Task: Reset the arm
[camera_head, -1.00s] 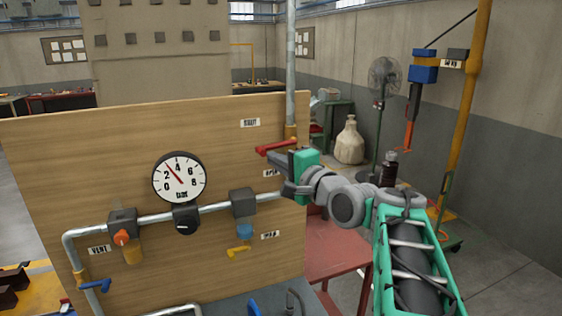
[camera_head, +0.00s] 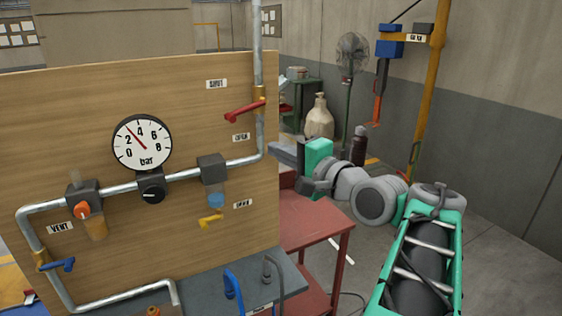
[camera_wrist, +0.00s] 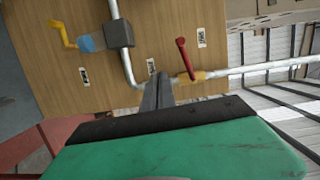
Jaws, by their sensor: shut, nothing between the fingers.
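My gripper (camera_head: 287,153) is at the right edge of the wooden panel (camera_head: 60,120) in the head view, at the end of my green and grey arm. Its dark fingers are together with nothing between them. In the wrist view the shut fingers (camera_wrist: 157,92) point toward the panel (camera_wrist: 60,70), near the pipe and the red lever valve. The red lever (camera_head: 245,110) slants down to the left from its pipe, above and left of my gripper. It also shows in the wrist view (camera_wrist: 185,58), apart from the fingers as far as I can tell.
The panel carries a bar gauge (camera_head: 142,143), an orange knob (camera_head: 82,209), a yellow lever (camera_head: 210,220) and a blue lever (camera_head: 57,265). A red table (camera_head: 315,215) stands below my gripper. A yellow post (camera_head: 428,90) and a fan (camera_head: 352,55) stand behind. Open floor lies at right.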

